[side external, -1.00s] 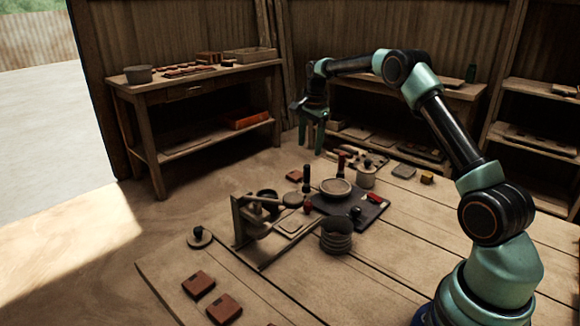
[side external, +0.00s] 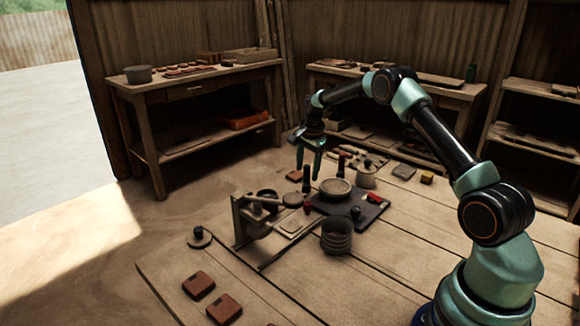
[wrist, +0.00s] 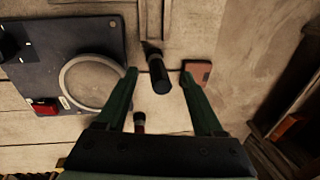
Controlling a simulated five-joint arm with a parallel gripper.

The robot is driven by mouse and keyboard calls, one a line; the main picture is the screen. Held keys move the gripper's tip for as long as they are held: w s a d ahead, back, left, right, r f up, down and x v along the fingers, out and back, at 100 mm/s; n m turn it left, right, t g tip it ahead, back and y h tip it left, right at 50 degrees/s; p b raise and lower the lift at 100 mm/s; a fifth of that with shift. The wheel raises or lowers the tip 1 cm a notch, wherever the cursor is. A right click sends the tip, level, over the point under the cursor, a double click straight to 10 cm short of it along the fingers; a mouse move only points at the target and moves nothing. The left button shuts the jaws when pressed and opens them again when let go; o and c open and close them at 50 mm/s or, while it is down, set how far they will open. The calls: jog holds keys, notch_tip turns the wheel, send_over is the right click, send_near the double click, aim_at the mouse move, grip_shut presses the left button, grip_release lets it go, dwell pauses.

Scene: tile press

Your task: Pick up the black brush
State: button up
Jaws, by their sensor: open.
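The black brush stands upright on the planked table, its dark handle (side external: 306,180) just below my gripper (side external: 308,172) in the side view. In the wrist view the brush (wrist: 158,74) shows as a short black cylinder between the two green fingers. My gripper (wrist: 160,69) is open and empty, with a finger on each side of the brush and apart from it. I cannot tell exactly how far the fingertips are above the handle.
A red-and-black handled tool (side external: 342,163) stands close by on the right. A dark board (side external: 372,212) with a red piece and a round dish (side external: 335,188) lie near. A brown tile (side external: 294,176) is to the left. A press (side external: 250,222) and ribbed pot (side external: 336,237) stand in front.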

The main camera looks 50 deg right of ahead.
grip_shut()
notch_tip(320, 180, up, 20)
dwell(0.7)
